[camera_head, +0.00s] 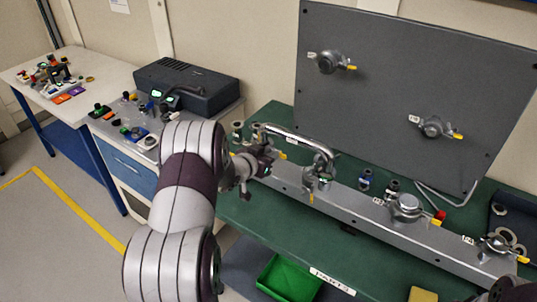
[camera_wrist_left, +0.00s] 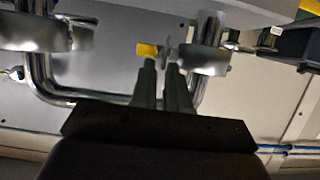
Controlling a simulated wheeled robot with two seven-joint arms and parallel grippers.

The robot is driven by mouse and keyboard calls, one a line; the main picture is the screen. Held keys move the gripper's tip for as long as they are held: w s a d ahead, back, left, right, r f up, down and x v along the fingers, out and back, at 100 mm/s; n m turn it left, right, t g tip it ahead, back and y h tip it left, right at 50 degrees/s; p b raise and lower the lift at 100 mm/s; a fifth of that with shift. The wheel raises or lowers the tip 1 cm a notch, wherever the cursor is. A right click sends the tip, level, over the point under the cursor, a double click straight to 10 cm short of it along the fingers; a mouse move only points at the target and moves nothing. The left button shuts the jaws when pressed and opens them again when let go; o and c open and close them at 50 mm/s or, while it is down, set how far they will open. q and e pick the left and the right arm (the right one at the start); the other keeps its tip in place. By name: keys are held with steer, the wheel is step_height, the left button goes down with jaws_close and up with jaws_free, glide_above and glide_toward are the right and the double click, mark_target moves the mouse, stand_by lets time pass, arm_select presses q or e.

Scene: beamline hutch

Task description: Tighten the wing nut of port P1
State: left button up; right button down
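My left gripper (camera_head: 250,172) is at the left end of the grey rail, by a clamped pipe port (camera_head: 262,158); my own wrist hides part of it. In the left wrist view the two slim fingers (camera_wrist_left: 161,64) stand close together with a narrow gap. A small metal wing nut (camera_wrist_left: 168,47) is right at their tips, beside a yellow tab (camera_wrist_left: 147,49) and a shiny clamp (camera_wrist_left: 203,58). Whether the fingers touch the wing nut is unclear. The port label cannot be read. My right gripper is not visible.
A bent pipe (camera_head: 300,140) rises beside the gripper to another clamp (camera_head: 318,182). More clamped ports stand on the rail (camera_head: 350,208) and the grey upright panel (camera_head: 390,75). A green bin (camera_head: 290,278) is in front. Small fittings (camera_head: 365,180) stand behind the rail.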

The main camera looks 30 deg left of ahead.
arm_select(q)
steer(key=shift+w+a+f, duration=0.2)
steer(key=shift+w+f, duration=0.1)
steer(key=shift+w, duration=0.15)
jaws_close()
steer(key=shift+s+r, duration=0.15)
arm_select(e)
steer(key=shift+w+a, duration=0.25)
steer(key=shift+w, duration=0.05)
steer(key=shift+f, duration=0.15)
